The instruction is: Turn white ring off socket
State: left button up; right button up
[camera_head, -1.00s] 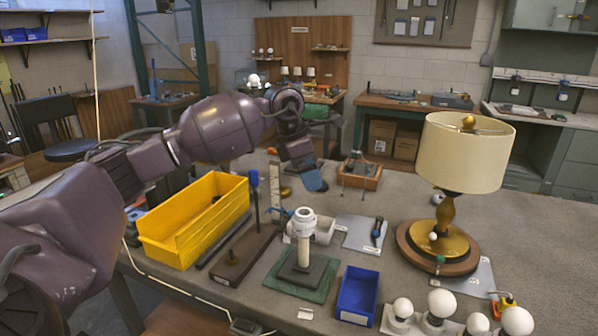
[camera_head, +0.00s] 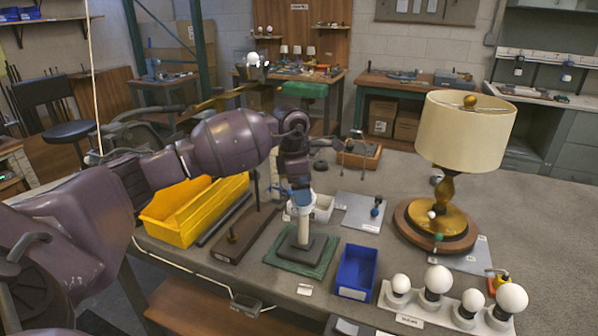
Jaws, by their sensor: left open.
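The socket stands upright on a white post (camera_head: 302,228) with a dark square base on a green mat (camera_head: 285,263). The white ring (camera_head: 292,209) sits around the top of the socket, partly hidden by my gripper. My left gripper (camera_head: 301,197) points down right over the socket top, its blue-tipped fingers at the ring's height. It is open, and I cannot tell whether its fingers touch the ring. My right gripper is not in view.
A yellow bin (camera_head: 190,222) and a dark wooden stand (camera_head: 240,238) are left of the post. A blue bin (camera_head: 356,272), a rack of white bulbs (camera_head: 437,280) and a lamp (camera_head: 463,135) are to the right.

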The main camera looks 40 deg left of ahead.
pick_arm(q)
jog(key=shift+d+f, duration=0.1)
jog(key=shift+f, duration=0.75)
jog(key=shift+w, duration=0.1)
jog(key=c, duration=1.1)
jog(key=shift+r, duration=0.1)
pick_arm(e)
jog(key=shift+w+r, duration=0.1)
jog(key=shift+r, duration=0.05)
